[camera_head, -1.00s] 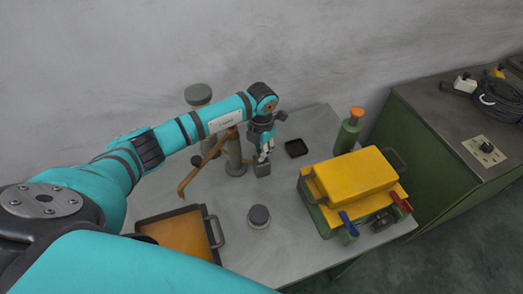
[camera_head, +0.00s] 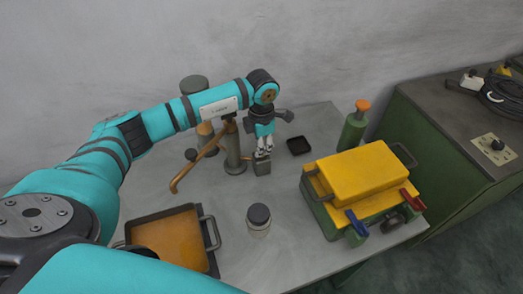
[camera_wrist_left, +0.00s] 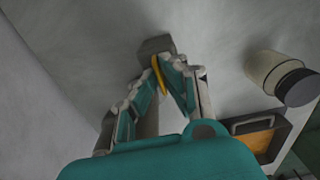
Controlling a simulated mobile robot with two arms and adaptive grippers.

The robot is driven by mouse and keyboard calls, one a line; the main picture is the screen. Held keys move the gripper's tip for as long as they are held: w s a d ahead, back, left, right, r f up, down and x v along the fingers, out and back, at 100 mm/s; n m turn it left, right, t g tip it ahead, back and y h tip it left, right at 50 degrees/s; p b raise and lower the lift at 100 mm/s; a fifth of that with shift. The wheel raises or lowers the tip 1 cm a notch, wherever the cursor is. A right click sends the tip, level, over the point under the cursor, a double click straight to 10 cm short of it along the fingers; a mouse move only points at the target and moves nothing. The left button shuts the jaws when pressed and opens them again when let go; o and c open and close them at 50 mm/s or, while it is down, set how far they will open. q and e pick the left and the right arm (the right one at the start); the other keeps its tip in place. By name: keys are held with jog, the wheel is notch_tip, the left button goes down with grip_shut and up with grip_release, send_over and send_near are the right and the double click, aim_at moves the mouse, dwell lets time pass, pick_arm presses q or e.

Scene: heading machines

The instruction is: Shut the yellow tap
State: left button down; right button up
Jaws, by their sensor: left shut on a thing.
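My left gripper (camera_head: 263,152) points down over a small grey block (camera_head: 262,167) on the worktable. In the left wrist view its fingers (camera_wrist_left: 163,78) close around a thin yellow lever (camera_wrist_left: 158,75), which I take for the handle of the yellow tap. The lever stands against the grey block (camera_wrist_left: 156,45); how it joins the block is hidden by the fingers. In the head view the yellow lever is hidden. Just left of the gripper stands a grey post (camera_head: 234,155) with a bent brown-orange pipe (camera_head: 192,168). My right gripper is not in view.
A yellow-topped green box (camera_head: 355,173) with red and blue levers stands right. A green bottle (camera_head: 353,130), a black dish (camera_head: 298,145), a dark-lidded jar (camera_head: 259,220) and an orange tray (camera_head: 172,239) surround the gripper. A wall is close behind.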

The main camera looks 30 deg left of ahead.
pick_arm(q)
jog(key=shift+m, duration=0.3)
jog(key=c, duration=1.5)
grip_release()
notch_tip(320, 180, up, 12)
jog(key=shift+r, duration=0.1)
